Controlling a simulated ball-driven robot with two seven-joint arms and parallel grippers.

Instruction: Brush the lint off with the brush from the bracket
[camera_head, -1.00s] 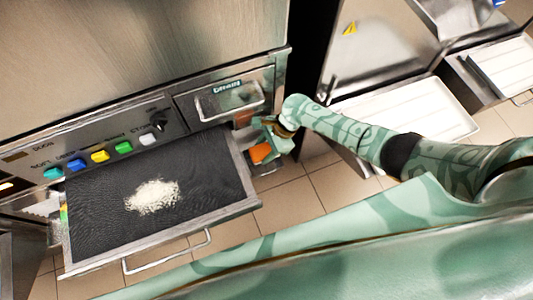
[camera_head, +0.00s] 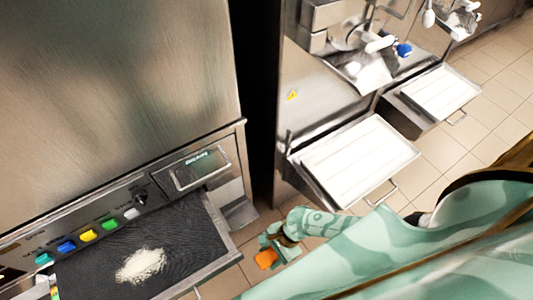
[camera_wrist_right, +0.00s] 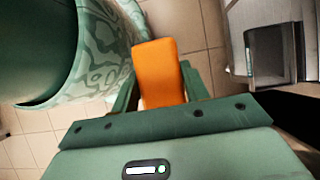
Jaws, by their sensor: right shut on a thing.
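A pale heap of lint (camera_head: 141,265) lies on the dark ribbed mat of the pulled-out tray (camera_head: 190,232), below the panel of coloured buttons. My right gripper (camera_head: 272,254) is to the right of the tray, apart from it and over the floor. It is shut on an orange block-like thing (camera_head: 266,259), which looks like the brush's handle. This orange thing also shows between the fingers in the right wrist view (camera_wrist_right: 158,72). Bristles cannot be made out. The bracket cannot be made out either. My left gripper is out of view.
The steel freezer front (camera_head: 110,80) rises behind the tray, with a drawer marked DRAIN (camera_head: 196,167) at its right. A second machine with a white tray (camera_head: 355,160) stands to the right across a dark gap. Tiled floor (camera_head: 460,150) is open further right.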

